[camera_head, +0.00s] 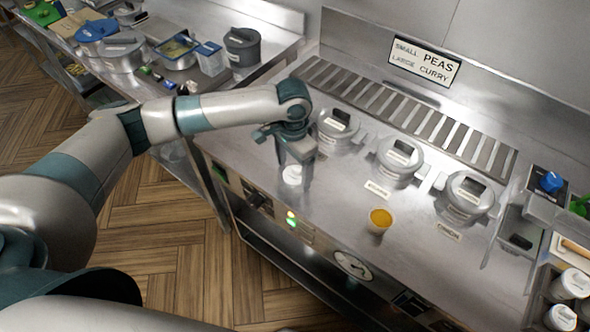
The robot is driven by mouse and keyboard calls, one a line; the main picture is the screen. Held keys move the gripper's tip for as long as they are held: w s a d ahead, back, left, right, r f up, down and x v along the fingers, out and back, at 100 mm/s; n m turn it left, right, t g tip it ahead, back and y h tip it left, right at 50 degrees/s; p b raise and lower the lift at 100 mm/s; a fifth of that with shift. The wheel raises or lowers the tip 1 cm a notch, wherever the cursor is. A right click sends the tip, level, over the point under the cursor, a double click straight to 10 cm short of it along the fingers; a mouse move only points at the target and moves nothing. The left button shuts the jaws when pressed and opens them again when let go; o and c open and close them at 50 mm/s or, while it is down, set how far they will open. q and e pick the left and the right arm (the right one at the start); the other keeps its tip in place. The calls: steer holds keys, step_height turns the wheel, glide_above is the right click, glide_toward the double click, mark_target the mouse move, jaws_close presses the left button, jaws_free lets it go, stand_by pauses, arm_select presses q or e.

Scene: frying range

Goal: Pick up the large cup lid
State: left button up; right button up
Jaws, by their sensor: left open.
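My left gripper (294,168) reaches in from the left over the near left part of the steel counter and points down. Its jaws are open. A small white round thing (292,179), which looks like the cup lid, shows between or just below its fingers. The fingers partly hide it, and I cannot tell whether they touch it. A small cup with orange-yellow contents (380,219) stands uncovered on the counter, to the right of the gripper. My right gripper is not in view.
Several grey lidded pots, including one in the middle (400,158), stand along a slotted grille (400,112) at the back. A sign (425,61) reads small peas, large curry. White-lidded containers (571,284) sit at right. The counter around the orange cup is clear.

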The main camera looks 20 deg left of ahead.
arm_select(q)
steer(key=shift+f, duration=0.2)
stand_by(0.3)
steer(key=c, duration=1.1)
steer(key=shift+r, duration=0.15)
